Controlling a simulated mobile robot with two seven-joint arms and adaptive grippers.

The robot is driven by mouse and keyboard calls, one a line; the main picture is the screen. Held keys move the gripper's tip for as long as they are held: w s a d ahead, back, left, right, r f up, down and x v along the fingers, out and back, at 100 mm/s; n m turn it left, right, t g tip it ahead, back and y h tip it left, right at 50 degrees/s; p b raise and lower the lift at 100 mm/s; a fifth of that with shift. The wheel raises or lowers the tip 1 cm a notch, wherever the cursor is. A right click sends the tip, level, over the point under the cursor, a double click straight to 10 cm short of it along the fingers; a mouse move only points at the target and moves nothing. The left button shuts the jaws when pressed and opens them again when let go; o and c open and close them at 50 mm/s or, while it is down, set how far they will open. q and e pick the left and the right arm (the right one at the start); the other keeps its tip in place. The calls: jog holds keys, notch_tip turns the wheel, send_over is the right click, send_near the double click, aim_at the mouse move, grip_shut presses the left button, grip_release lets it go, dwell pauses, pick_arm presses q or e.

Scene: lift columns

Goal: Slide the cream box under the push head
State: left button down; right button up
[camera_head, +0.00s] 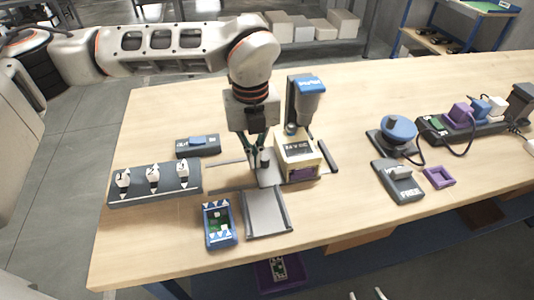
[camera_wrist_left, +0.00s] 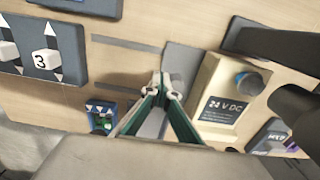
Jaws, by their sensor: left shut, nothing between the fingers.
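The cream box (camera_head: 297,160), with a dark label, stands on the table just in front of the tall grey push head with its blue cap (camera_head: 310,86). The box also shows in the left wrist view (camera_wrist_left: 208,88), reading "V DC", with a blue round part (camera_wrist_left: 250,83) at its top. I cannot tell whether the head is directly over the box. My left gripper (camera_head: 258,163) is shut and empty, pointing down just left of the box. Its fingertips show in the left wrist view (camera_wrist_left: 161,90), apart from the box. My right gripper is not seen.
A grey plate (camera_head: 266,213) with dark rails lies in front of the box. A blue-framed device (camera_head: 219,222) is left of it. A numbered switch block (camera_head: 155,183) stands at left. A grey switch unit (camera_head: 398,181) and purple frame (camera_head: 439,177) are at right.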

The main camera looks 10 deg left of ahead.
pick_arm(q)
jog(key=shift+w+d, duration=0.35)
jog(key=shift+d, duration=0.4)
jog(key=shift+w+d, duration=0.2)
jog(key=shift+d, duration=0.25)
pick_arm(e)
jog(key=shift+w+r, duration=0.3)
jog(key=shift+w, duration=0.05)
pick_arm(q)
jog(key=shift+s+a+p, duration=0.1)
jog(key=shift+a+p, duration=0.2)
pick_arm(e)
jog(key=shift+w+r, duration=0.1)
jog(key=shift+r, duration=0.3)
pick_arm(q)
jog(key=shift+r, duration=0.15)
jog(key=shift+r+p, duration=0.7)
jog(key=shift+r, duration=0.35)
jog(key=shift+r+p, duration=1.1)
jog(key=shift+r, duration=0.75)
pick_arm(e)
jog(key=shift+t, duration=0.4)
jog(key=r, duration=0.1)
jog(key=w+r, duration=0.1)
jog(key=r, duration=0.3)
jog(key=shift+w+r, duration=0.15)
jog(key=shift+w, duration=0.25)
jog(key=shift+s, duration=0.1)
